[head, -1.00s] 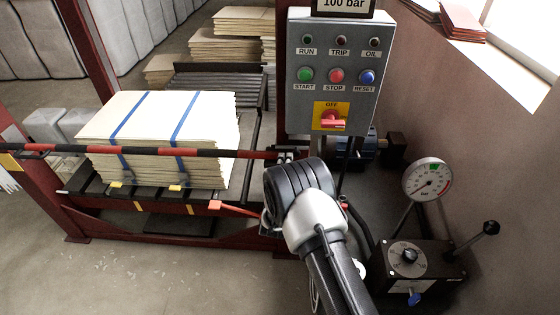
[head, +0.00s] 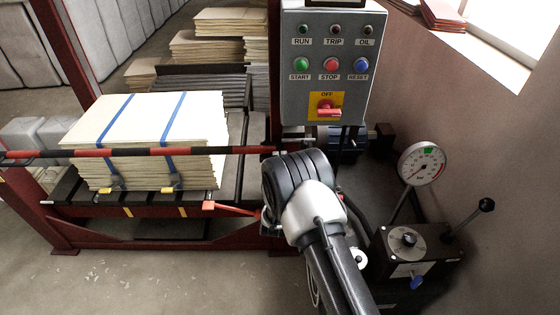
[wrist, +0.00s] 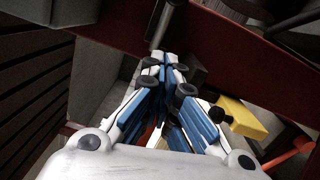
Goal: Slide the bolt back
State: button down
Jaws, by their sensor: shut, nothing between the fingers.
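My gripper (wrist: 165,66) shows in the wrist view with its blue-padded fingers closed together and nothing between them. A grey metal rod (wrist: 164,22), which may be the bolt, lies just beyond the fingertips, in front of a dark red beam (wrist: 225,48). I cannot tell whether the fingertips touch it. In the head view my arm's dark wrist joint hides the gripper. The red-and-black striped bar (head: 130,152) crosses in front of the stack, and its right end meets the red post beside my wrist. The bolt cannot be made out clearly there.
A grey control box (head: 330,75) hangs above my wrist. A pressure gauge (head: 421,164) and a lever unit (head: 415,250) stand at right. A strapped stack of boards (head: 150,130) lies on the press bed at left. A yellow block (wrist: 243,118) is right of my fingers.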

jog(key=s+p, duration=0.2)
jog(key=s, duration=0.6)
jog(key=shift+s+d, duration=0.25)
jog(key=shift+s, duration=0.15)
jog(key=shift+f, duration=0.1)
jog(key=s+d+r+m+g+y, duration=0.1)
jog(key=s+d+r+m+g, duration=0.3)
jog(key=r, duration=0.6)
jog(key=w+d+r+m+g+y, duration=0.1)
jog(key=d+r+m+g, duration=0.15)
jog(key=r+m, duration=0.6)
jog(key=s+d+r+m+g, duration=0.2)
jog(key=s+d, duration=0.1)
jog(key=s, duration=0.9)
jog(key=s+d+r+m+g+h, duration=0.1)
jog(key=s+d+r+m+g, duration=0.1)
jog(key=s, duration=0.9)
jog(key=s+d+r+m+g, duration=0.2)
jog(key=s+d, duration=0.4)
jog(key=s, duration=0.6)
jog(key=shift+s+d+r+m+g+h, duration=0.2)
jog(key=shift+s+m+g+h, duration=0.1)
jog(key=shift+m+g, duration=0.35)
